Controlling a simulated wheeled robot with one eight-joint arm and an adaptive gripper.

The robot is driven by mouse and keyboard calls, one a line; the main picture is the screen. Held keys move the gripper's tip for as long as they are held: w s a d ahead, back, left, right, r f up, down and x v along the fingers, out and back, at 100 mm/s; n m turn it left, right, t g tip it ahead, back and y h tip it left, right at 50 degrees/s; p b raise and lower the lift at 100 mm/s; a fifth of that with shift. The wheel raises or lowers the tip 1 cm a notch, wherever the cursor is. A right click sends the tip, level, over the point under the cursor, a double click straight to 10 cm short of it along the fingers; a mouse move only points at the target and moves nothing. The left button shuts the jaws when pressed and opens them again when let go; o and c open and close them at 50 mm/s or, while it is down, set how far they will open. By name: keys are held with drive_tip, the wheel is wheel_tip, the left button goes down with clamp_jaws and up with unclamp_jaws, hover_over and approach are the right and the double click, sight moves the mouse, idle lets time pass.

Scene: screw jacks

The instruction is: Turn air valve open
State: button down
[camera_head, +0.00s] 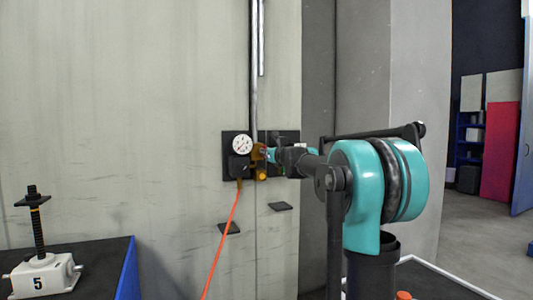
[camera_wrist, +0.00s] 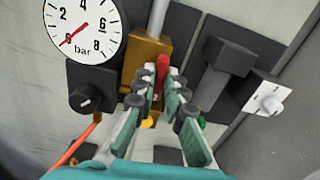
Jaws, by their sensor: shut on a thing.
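The air valve has a brass-coloured body (camera_wrist: 148,52) on a dark wall panel, below a grey pipe. Its red lever (camera_wrist: 162,68) sticks out between my fingertips. My gripper (camera_wrist: 161,80) is shut on the red lever, and its fingers hide the lever's lower part. In the head view the brass valve body (camera_head: 259,153) is small, and my gripper (camera_head: 270,155) reaches it from the right. A round white pressure gauge (camera_wrist: 82,28) marked in bar is left of the valve. Its red needle points to the lower left, near the low end of the scale.
A black knob (camera_wrist: 84,97) is below the gauge, with an orange hose (camera_head: 221,243) hanging down nearby. A screw jack (camera_head: 45,270) stands on a dark-topped bench at lower left.

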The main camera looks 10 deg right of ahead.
drive_tip(key=shift+s+a+f+n, duration=0.1)
drive_tip(key=shift+n, duration=2.75)
drive_tip(key=shift+w+a+f+n, duration=0.1)
drive_tip(key=shift+n, duration=2.8)
drive_tip(key=shift+s+a+f+n, duration=0.1)
drive_tip(key=shift+n, duration=2.75)
drive_tip(key=c, duration=1.6)
unclamp_jaws()
drive_tip(key=v, duration=1.2)
